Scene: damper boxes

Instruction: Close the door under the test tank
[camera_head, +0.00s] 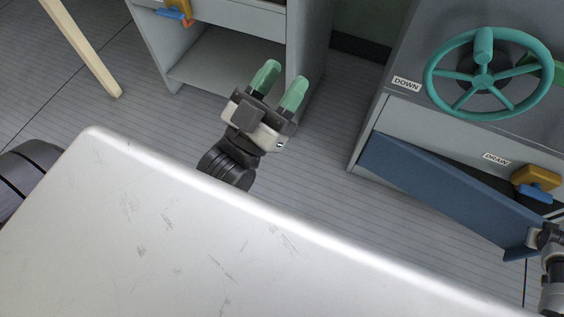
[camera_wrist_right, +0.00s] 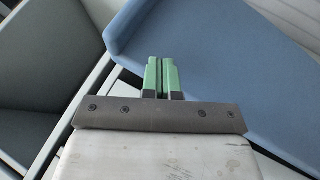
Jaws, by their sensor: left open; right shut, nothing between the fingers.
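A blue panel (camera_head: 420,185), which looks like the door, stands open at a slant below the grey unit with the DRAIN label. It also fills much of the right wrist view (camera_wrist_right: 220,65). My right gripper (camera_wrist_right: 160,75) is shut and empty, its green fingertips in front of the blue panel in that view; I cannot tell if they touch it. In the head view only part of my right wrist shows at the right edge, by the panel's lower right end. My left gripper (camera_head: 281,84) is open and empty, above the floor between the two grey units.
The grey unit (camera_head: 405,130) carries a teal handwheel (camera_head: 483,78) and an orange and blue valve handle (camera_head: 537,184). Another grey cabinet (camera_head: 225,60) with an open shelf stands at the top left. A wooden leg (camera_head: 85,55) stands at the far left. Floor between the units is clear.

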